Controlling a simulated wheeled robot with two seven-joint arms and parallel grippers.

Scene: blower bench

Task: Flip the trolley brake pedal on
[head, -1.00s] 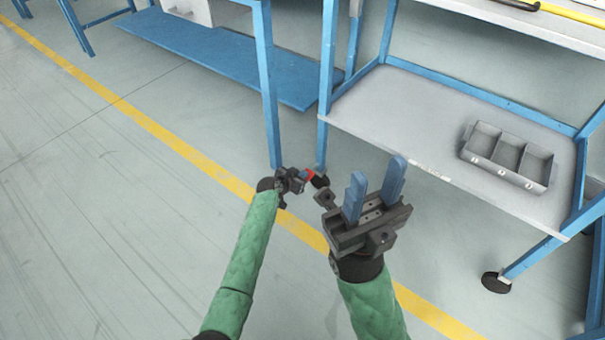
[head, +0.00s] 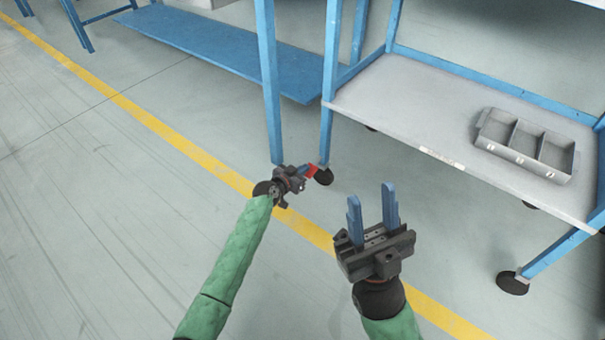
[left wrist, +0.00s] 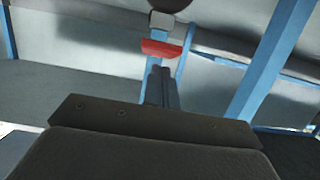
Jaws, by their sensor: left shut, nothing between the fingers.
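The trolley's brake pedal is a small red tab (head: 313,170) beside a dark caster (head: 324,177) at the foot of a blue leg. In the left wrist view the red pedal (left wrist: 161,48) lies just beyond the fingertips. My left gripper (head: 306,171) is shut and empty, with its fingers pointing at the pedal; its closed fingers also show in the left wrist view (left wrist: 161,72). I cannot tell whether the tips touch the pedal. My right gripper (head: 371,198) is open and empty, its blue fingers pointing up in front of the trolley.
The trolley's lower shelf (head: 400,110) carries a grey compartment tray (head: 525,144). Another caster (head: 512,282) stands at the right. A blue bench shelf (head: 210,47) is behind. A yellow line (head: 140,112) crosses the open floor.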

